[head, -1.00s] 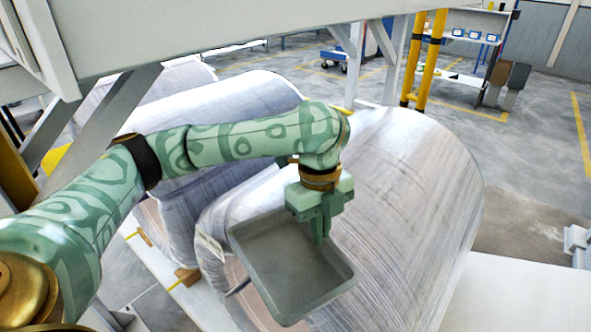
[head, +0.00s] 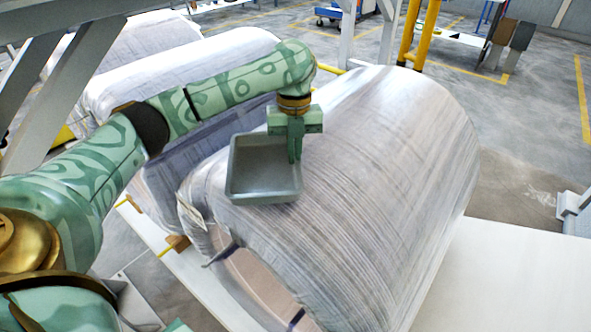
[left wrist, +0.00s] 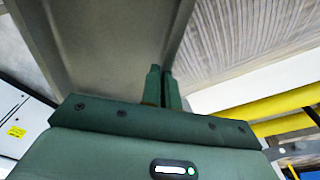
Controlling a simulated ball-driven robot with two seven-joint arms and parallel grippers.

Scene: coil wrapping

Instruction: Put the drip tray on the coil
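The drip tray (head: 262,192) is a grey, shallow, rectangular tray. My left gripper (head: 295,155) is shut on its right wall and holds it over the upper left part of the nearest coil (head: 390,150), a large wrapped roll lying on its side. In the left wrist view the tray (left wrist: 100,45) fills the upper left, and the gripper fingers (left wrist: 163,85) pinch its wall. Whether the tray touches the coil surface cannot be told. My right gripper is not in view.
More wrapped coils (head: 180,70) lie behind and to the left. A white platform (head: 510,270) is at the lower right. Yellow posts (head: 415,35) and a grey frame stand at the back. Open floor (head: 530,130) is at the right.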

